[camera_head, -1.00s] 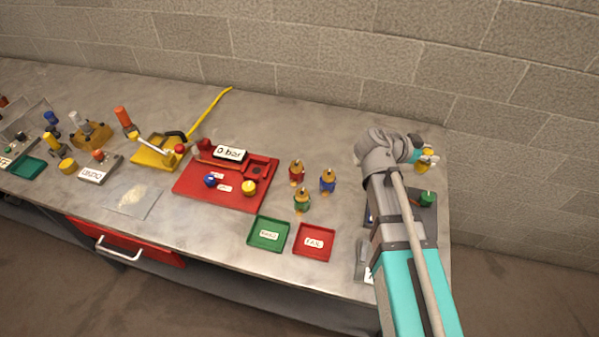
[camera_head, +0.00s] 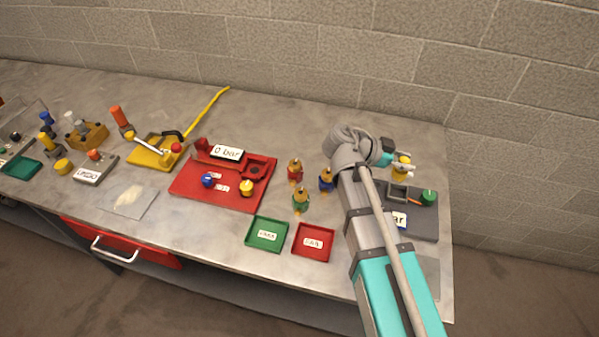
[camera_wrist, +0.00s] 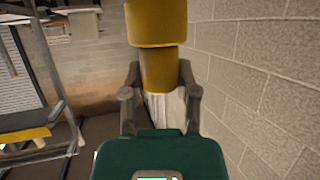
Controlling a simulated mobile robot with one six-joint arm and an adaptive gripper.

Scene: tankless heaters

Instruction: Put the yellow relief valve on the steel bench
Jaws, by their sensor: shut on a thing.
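The yellow relief valve (camera_head: 402,161) is in my gripper (camera_head: 404,168), over the back right part of the steel bench (camera_head: 310,115). In the wrist view the yellow valve (camera_wrist: 158,62) stands out between the two fingers of my gripper (camera_wrist: 160,98), which are shut on it. Its lower end is hidden by the gripper. I cannot tell its exact height above the bench.
Below and right of the gripper lies a dark grey tray (camera_head: 415,226) with a green knob (camera_head: 429,197). Red (camera_head: 295,171), blue (camera_head: 326,180) and green (camera_head: 301,201) valves stand left of my arm. Green (camera_head: 266,234) and red (camera_head: 313,240) trays lie in front.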

